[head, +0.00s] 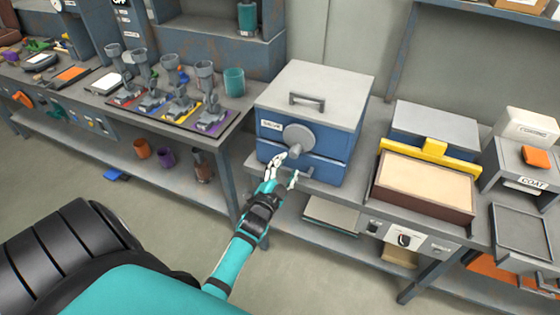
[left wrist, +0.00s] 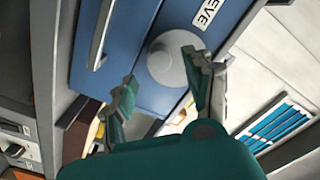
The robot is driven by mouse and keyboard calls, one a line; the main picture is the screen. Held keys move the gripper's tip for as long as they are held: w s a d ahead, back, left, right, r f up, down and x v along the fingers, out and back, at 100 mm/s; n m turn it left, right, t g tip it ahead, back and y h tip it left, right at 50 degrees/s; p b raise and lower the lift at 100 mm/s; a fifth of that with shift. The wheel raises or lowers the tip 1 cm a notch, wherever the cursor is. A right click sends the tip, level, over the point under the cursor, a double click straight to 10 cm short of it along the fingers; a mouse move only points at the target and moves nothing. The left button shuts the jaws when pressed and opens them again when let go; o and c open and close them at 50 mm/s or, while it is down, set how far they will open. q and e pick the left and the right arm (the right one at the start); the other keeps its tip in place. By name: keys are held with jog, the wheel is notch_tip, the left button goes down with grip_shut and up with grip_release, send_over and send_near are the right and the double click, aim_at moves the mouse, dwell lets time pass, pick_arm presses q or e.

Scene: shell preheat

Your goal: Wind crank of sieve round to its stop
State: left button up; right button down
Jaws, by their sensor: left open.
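The sieve (head: 330,155) is a blue box with a light grey lid and top handle, standing on the bench in the middle of the head view. Its crank (head: 300,134) is a round grey disc with a short knob on the front face, beside a small label. In the left wrist view, the crank (left wrist: 162,66) sits on the sieve's blue front (left wrist: 135,35). My left gripper (head: 284,171) is open, just in front of and below the crank. In the left wrist view, its fingers (left wrist: 160,80) stand apart on either side of the disc; contact is unclear. My right gripper is out of view.
Below the crank is a drawer handle (head: 299,171). To the right stands a sand-coloured tray (head: 424,213) with a yellow piece (head: 430,151). To the left, several grey clamp-like tools stand on a coloured mat near a teal cup (head: 234,81). A lower shelf runs under the bench.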

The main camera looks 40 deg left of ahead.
pick_arm(q)
jog(key=v, duration=0.5)
dwell(0.4)
jog(key=s+d+f+n+g+h, duration=0.1)
jog(key=s+d+f+g, duration=0.25)
jog(key=f, duration=0.65)
jog(key=s+d+f+g+h, duration=0.25)
jog(key=s+f, duration=0.25)
jog(key=f, duration=0.4)
jog(key=s+d+f+n+g, duration=0.15)
jog(key=s+d+f, duration=0.25)
jog(key=f, duration=0.6)
jog(key=s+f+g, duration=0.4)
jog(key=s+f, duration=0.3)
jog(key=s, duration=0.7)
jog(key=s+d+f+n+g, duration=0.1)
jog(key=s+f+g, duration=0.4)
jog(key=s, duration=1)
notch_tip(320, 180, down, 3)
jog(key=shift+d+r+h, duration=0.2)
jog(key=shift+r+h, duration=0.05)
jog(key=shift+h, duration=0.2)
jog(key=shift+n, duration=0.25)
